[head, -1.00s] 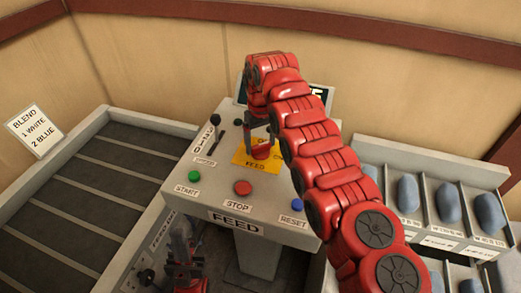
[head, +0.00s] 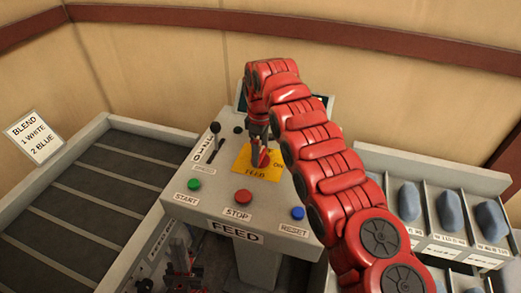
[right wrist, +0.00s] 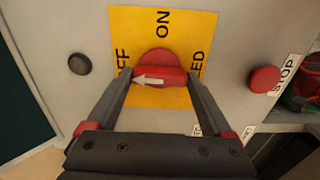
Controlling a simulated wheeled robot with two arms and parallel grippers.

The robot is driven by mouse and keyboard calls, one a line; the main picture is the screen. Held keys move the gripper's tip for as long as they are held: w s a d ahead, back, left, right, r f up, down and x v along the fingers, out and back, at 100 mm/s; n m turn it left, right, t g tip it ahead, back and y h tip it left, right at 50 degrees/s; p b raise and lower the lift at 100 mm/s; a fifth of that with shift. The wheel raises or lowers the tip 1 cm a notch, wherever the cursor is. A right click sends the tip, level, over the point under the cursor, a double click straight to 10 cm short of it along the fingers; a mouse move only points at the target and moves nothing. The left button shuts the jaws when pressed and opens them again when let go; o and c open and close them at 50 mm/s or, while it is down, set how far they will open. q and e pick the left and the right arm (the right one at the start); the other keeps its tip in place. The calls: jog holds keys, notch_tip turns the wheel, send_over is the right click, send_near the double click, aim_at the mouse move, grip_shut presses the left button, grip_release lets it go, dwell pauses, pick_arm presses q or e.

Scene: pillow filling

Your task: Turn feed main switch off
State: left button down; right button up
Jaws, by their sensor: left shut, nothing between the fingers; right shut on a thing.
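The feed main switch is a red rotary knob (right wrist: 158,58) on a yellow plate (right wrist: 202,30); in the head view the plate (head: 242,160) lies on the console top. In the right wrist view the knob's white arrow points left, toward the partly hidden OFF lettering; ON is at the top. My right gripper (right wrist: 160,76) is shut on the knob's bar, one finger at each end. In the head view my right gripper (head: 260,147) reaches down onto the plate. My left gripper (head: 180,255) is shut and empty, low in front of the console.
The console (head: 212,210) carries a green START button (head: 194,184), red STOP button (head: 243,196), blue RESET button (head: 298,213) and black lever (head: 214,131). A grey slatted bed (head: 85,195) is at left. Bins with blue-grey bundles (head: 409,201) are at right.

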aim_at(261, 152)
jog(key=shift+n, duration=0.3)
jog(key=o, duration=1.1)
jog(key=shift+o, duration=0.2)
jog(key=shift+r, duration=0.1)
jog(key=shift+r, duration=0.25)
notch_tip(261, 152, up, 2)
jog(key=shift+a+r, duration=0.15)
jog(key=shift+r, duration=0.05)
notch_tip(261, 152, up, 14)
jog(key=p, duration=1.4)
jog(key=shift+r, duration=0.2)
